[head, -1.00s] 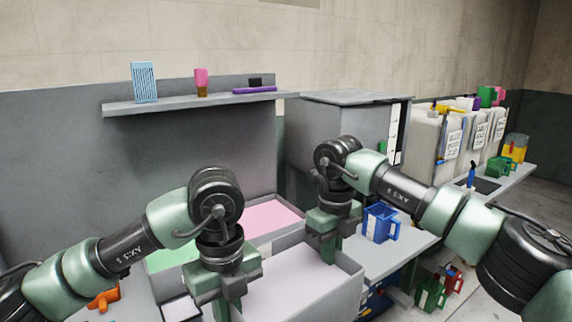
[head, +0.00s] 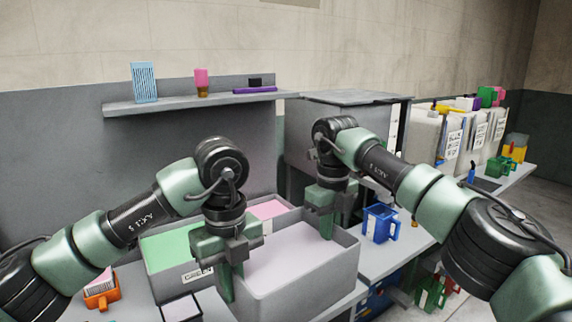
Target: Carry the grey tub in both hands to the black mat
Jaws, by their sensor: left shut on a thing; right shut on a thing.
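The grey tub (head: 305,284), filled with something pale lilac, is in the middle foreground of the head view. My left gripper (head: 228,276) is shut on its left wall. My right gripper (head: 326,226) is shut on its far right wall, its fingertips partly hidden by the tub. The tub looks level; I cannot tell whether its underside touches the bench. A small dark patch (head: 484,184) on the bench at the far right may be the black mat.
A tub with green contents (head: 178,248) and one with pink contents (head: 268,209) stand close behind and left of the grey tub. A blue jug (head: 380,223) stands just right of it. An orange holder (head: 101,297) is at lower left.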

